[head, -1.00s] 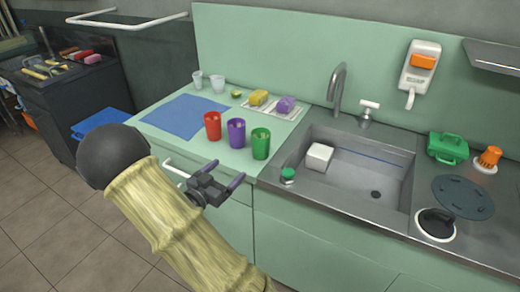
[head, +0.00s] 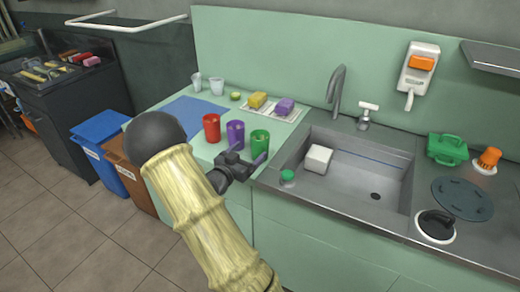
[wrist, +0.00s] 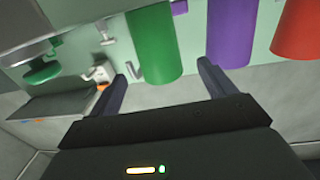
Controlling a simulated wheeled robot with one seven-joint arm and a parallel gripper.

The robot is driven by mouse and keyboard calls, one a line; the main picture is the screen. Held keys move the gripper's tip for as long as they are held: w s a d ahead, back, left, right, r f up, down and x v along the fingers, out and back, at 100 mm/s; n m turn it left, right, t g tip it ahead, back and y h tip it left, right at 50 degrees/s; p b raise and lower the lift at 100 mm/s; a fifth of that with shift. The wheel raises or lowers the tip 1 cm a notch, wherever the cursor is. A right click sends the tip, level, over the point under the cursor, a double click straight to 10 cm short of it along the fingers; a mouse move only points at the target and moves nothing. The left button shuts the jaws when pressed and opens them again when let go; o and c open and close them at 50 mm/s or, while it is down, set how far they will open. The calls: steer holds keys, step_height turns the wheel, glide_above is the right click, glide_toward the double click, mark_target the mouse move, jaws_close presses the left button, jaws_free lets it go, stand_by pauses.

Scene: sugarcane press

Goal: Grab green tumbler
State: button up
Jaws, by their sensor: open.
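The green tumbler (head: 260,141) stands upright on the light green counter, at the right end of a row with a purple tumbler (head: 235,133) and a red tumbler (head: 211,128). My gripper (head: 248,159) is open at the counter's front edge, just in front of the green tumbler. In the wrist view the green tumbler (wrist: 154,45) appears beyond and between the two spread fingers (wrist: 162,80). The purple tumbler (wrist: 232,35) is beyond the right finger, and the red tumbler (wrist: 296,28) is farther right. The fingers hold nothing.
A sink (head: 352,185) with a white block (head: 318,158) lies to the right. A green-capped item (head: 287,177) stands on its near left rim. Yellow (head: 258,101) and purple (head: 285,107) sponges, clear cups (head: 216,85) and a blue mat (head: 186,116) lie behind and left.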

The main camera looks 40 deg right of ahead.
mark_target(255, 146)
steer(key=shift+d, duration=0.2)
steer(key=shift+x, duration=2.65)
steer(key=shift+r, duration=0.2)
steer(key=c, duration=1.1)
step_height(255, 146, up, 10)
steer(key=shift+p, duration=0.7)
